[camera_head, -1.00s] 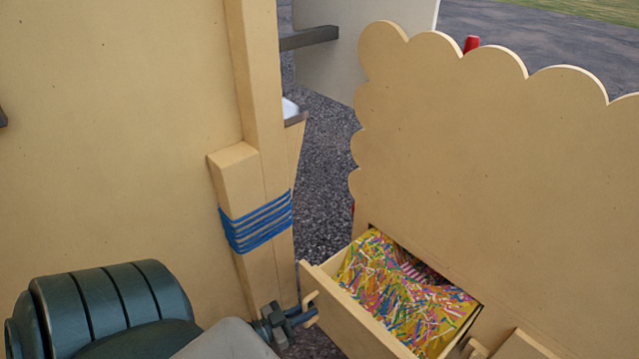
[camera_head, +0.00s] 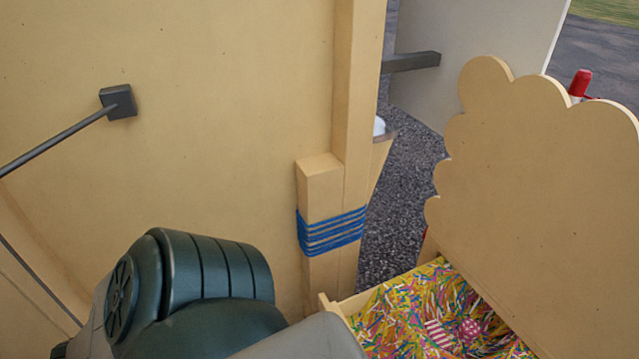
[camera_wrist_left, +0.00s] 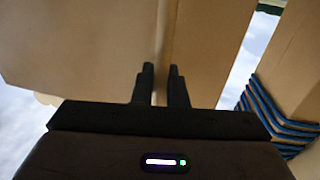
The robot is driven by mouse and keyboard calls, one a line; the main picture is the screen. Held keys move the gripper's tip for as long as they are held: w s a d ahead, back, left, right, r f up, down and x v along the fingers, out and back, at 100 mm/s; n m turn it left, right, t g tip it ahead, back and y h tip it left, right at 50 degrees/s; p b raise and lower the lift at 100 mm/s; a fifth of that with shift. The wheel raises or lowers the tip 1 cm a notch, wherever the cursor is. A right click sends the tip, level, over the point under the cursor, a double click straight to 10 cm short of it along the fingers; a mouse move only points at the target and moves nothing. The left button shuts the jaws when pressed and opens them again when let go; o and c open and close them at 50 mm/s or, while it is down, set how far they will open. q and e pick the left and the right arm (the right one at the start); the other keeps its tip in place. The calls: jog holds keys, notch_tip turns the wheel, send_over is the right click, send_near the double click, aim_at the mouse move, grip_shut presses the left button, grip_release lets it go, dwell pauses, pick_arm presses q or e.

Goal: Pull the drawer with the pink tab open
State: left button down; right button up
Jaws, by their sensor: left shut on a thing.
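The drawer (camera_head: 362,299) stands open at the lower right of the head view, filled with multicoloured shredded paper. A pink striped piece (camera_head: 438,333) and a round pink piece (camera_head: 469,329) lie in it. No pink tab shows in either view; most of the drawer front is hidden behind my left arm or below the picture. My left gripper (camera_wrist_left: 161,70) shows in the left wrist view, its two dark fingers shut on a narrow pale wooden handle (camera_wrist_left: 160,90). That gripper is hidden in the head view. My right gripper is not in view.
A wooden post (camera_head: 320,187) bound with blue cord (camera_head: 331,232) stands just left of the drawer. A large wooden panel (camera_head: 210,120) fills the left. Grey paving (camera_head: 400,190) shows in the gap between.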

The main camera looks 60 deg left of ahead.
pick_arm(q)
jog(key=c, duration=1.5)
grip_release()
jog(key=shift+c, duration=0.2)
jog(key=v, duration=1.1)
jog(key=shift+w, duration=0.1)
